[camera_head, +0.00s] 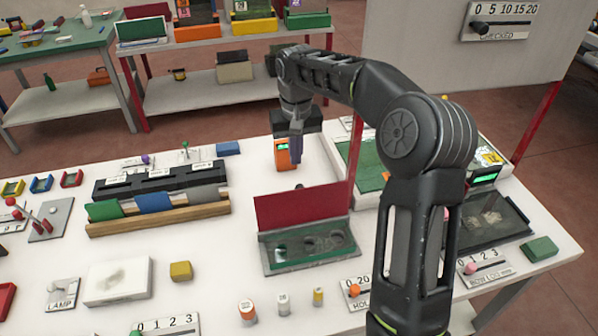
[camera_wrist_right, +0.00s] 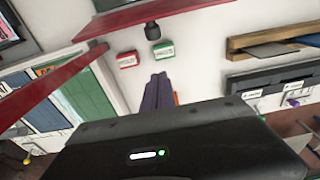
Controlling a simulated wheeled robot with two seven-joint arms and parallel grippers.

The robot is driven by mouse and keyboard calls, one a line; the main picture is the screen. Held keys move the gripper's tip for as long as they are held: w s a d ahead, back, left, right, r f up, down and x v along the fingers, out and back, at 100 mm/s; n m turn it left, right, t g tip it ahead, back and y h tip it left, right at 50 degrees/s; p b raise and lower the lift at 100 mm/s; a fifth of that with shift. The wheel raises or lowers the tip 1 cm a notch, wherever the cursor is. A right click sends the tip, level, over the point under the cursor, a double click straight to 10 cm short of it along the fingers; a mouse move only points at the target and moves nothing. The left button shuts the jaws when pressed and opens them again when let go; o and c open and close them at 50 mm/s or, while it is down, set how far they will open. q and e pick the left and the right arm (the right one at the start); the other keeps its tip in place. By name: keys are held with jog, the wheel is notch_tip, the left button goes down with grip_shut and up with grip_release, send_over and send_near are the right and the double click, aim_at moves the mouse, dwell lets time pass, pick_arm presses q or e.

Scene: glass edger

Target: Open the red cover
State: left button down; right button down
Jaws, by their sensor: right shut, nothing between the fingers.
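The red cover (camera_head: 303,208) stands upright, raised along the back edge of a grey-green tray (camera_head: 312,262) with round recesses, so the tray's top is uncovered. My right gripper (camera_head: 296,150) has purple fingers pointing down, behind the cover and apart from it. The fingers are shut and empty. They also show in the right wrist view (camera_wrist_right: 159,92). A red panel edge crosses the top of the right wrist view; I cannot tell for sure whether it is the cover. My left gripper is not in view.
An orange device (camera_head: 284,157) with a green display stands close by the right fingers. A dark rack (camera_head: 160,180) and a wooden file holder (camera_head: 160,219) lie to the left. A red post (camera_head: 355,145) rises right of the cover. Small bottles (camera_head: 283,304) stand in front.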

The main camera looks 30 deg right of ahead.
aim_at(302, 203)
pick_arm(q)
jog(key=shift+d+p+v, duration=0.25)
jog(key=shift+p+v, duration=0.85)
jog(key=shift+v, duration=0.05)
pick_arm(e)
jog(key=s+f, duration=0.1)
jog(key=s+a+f, duration=0.1)
jog(key=s+f, duration=0.1)
jog(key=shift+s+a+f, duration=0.1)
jog(key=shift+s+f, duration=0.05)
jog(key=shift+s, duration=0.05)
